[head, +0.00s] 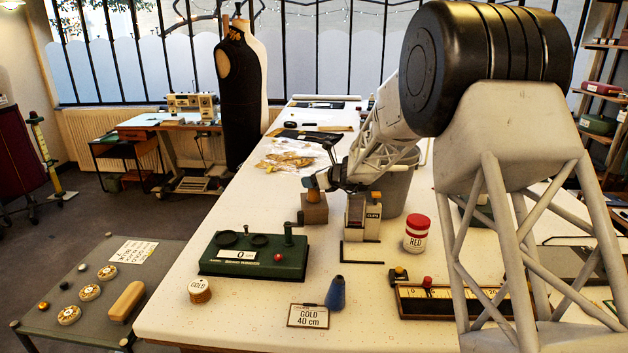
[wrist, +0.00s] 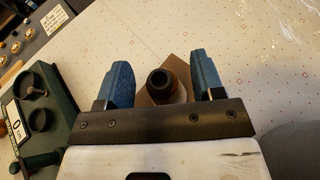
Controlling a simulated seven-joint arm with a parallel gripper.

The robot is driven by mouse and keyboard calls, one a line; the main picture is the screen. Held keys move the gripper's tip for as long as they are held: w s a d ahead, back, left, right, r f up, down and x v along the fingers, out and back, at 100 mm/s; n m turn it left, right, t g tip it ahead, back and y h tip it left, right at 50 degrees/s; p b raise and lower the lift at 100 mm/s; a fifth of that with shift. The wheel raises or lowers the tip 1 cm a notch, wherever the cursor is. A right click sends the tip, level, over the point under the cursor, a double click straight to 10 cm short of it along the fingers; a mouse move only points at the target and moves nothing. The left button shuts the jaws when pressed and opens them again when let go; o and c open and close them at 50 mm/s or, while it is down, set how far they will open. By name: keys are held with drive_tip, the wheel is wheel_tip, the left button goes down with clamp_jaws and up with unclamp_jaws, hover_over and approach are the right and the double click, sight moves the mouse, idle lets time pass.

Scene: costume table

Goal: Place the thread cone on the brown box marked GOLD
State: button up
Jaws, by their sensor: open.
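My gripper (head: 318,183) is open above a brown wooden block (head: 314,211). In the wrist view its two blue fingers stand either side of a dark-topped, cone-like piece (wrist: 158,80) on that block, with gaps at both sides. In the head view only a bit of this brownish piece shows below the fingers. A blue cone with a dark tip (head: 336,294) stands upright on the table at the front; I cannot tell which of the two is the thread cone.
A green device (head: 254,257) with a post stands left of the blue cone. A GOLD 40 cm card (head: 308,316) lies in front. A clips holder (head: 363,218), a grey bin (head: 405,190) and a RED-labelled container (head: 417,233) stand right of the block.

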drive_tip(key=shift+r, duration=0.2)
drive_tip(key=v, duration=1.2)
idle(0.4)
idle(0.4)
drive_tip(key=s+d+r+n+g+h, duration=0.15)
drive_tip(key=s+n, duration=0.25)
drive_tip(key=s, duration=0.6)
drive_tip(key=s+d+r+n+g+h, duration=0.1)
drive_tip(key=s+d+r+n, duration=0.15)
drive_tip(key=s+n, duration=0.45)
drive_tip(key=s+d+r+n+g+h, duration=0.1)
drive_tip(key=s+r+n+g, duration=0.15)
drive_tip(key=s, duration=0.95)
drive_tip(key=s+d+f+n+h, duration=0.1)
drive_tip(key=s+d+n+h, duration=0.1)
drive_tip(key=s, duration=0.7)
drive_tip(key=s+d+f+n+h, duration=0.1)
drive_tip(key=s+d+n+h, duration=0.2)
drive_tip(key=s, duration=0.7)
drive_tip(key=s+d+f+n+h, duration=0.2)
drive_tip(key=s+d+n, duration=0.4)
drive_tip(key=s, duration=0.4)
drive_tip(key=shift+s+d+h, duration=0.25)
drive_tip(key=shift+d+h, duration=0.1)
drive_tip(key=shift+d, duration=0.35)
